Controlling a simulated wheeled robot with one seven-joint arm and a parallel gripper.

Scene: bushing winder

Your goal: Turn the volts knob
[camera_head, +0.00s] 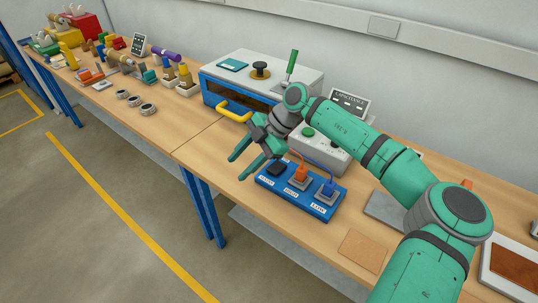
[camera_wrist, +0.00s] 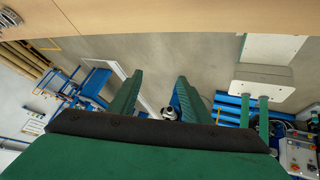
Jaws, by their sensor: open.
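A grey box (camera_head: 325,155) stands on the bench, partly hidden behind my arm. Its top carries a round green part (camera_head: 308,132), and its front has small dark details. I cannot tell which part is the volts knob. My gripper (camera_head: 233,168) is open and empty, left of the grey box and near the bench's front edge. In the wrist view the two green fingers (camera_wrist: 158,78) are apart with nothing between them, over the floor beyond the bench edge.
A blue panel (camera_head: 289,208) with black, orange and blue connectors lies just right of my gripper. Behind is a blue and white machine (camera_head: 213,90) with a yellow handle (camera_head: 234,111). A display (camera_head: 349,102) stands behind my arm. A brown pad (camera_head: 362,250) lies front right.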

